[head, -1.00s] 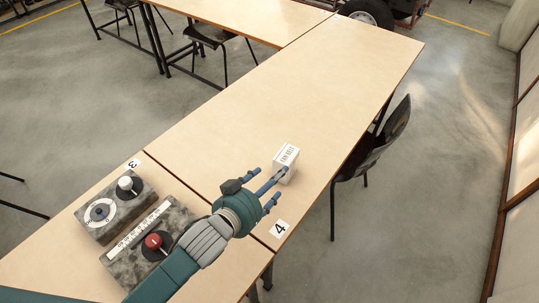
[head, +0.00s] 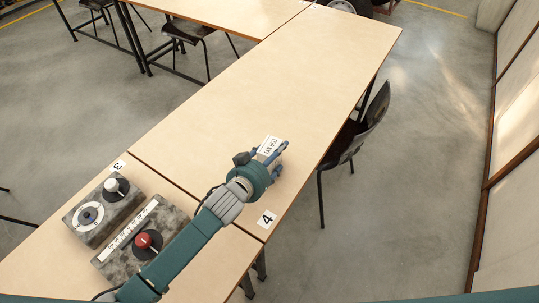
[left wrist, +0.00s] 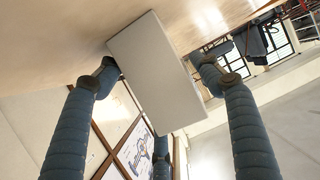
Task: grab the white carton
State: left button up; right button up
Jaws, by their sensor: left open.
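The white carton (head: 268,147) stands on the light wooden table, with dark lettering on its label. My left gripper (head: 270,160) is at the carton, and its hand hides part of the carton in the head view. In the left wrist view the carton (left wrist: 155,75) shows as a plain pale box between the spread fingers of the left gripper (left wrist: 155,75). The fingers are open on both sides of it, and I cannot tell whether any finger touches it. My right gripper is not in view.
The long table (head: 300,70) is clear beyond the carton. Two grey control blocks, one with a red knob (head: 148,240) and one with a white knob (head: 112,185), sit at the near left. A black chair (head: 360,135) stands at the right edge.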

pick_arm(q)
jog(key=shift+s, duration=0.1)
jog(key=shift+c, duration=0.5)
jog(key=c, duration=0.9)
jog(key=shift+r, duration=0.15)
